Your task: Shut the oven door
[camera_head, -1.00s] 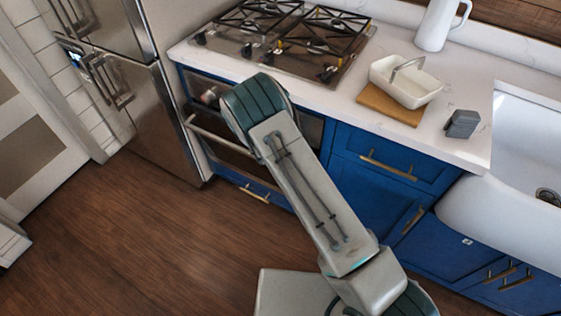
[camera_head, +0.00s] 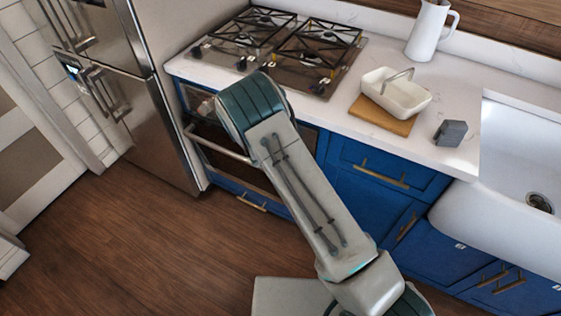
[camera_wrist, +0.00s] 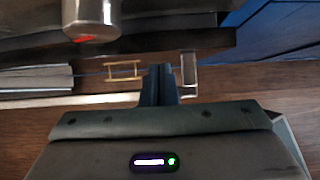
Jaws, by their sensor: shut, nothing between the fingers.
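The oven sits under the cooktop (camera_head: 270,45) in the blue cabinet front. Its long pale handle (camera_head: 215,146) stands out in front. A dark opening shows above the handle, so the oven door (camera_head: 243,173) looks partly open; its exact angle is hard to tell. My arm covers the right part of the oven and hides my gripper in the head view. In the wrist view my gripper (camera_wrist: 160,72) is shut and empty. A pale bar (camera_wrist: 100,101) runs across behind the fingers, perhaps the oven handle; I cannot tell whether they touch.
A brass drawer handle (camera_head: 252,203) is below the oven. A steel fridge (camera_head: 150,100) stands at the left. A white basket on a wooden board (camera_head: 383,115), a grey block (camera_head: 450,133) and a white jug (camera_head: 428,30) stand on the counter. The wood floor (camera_head: 130,235) at left is clear.

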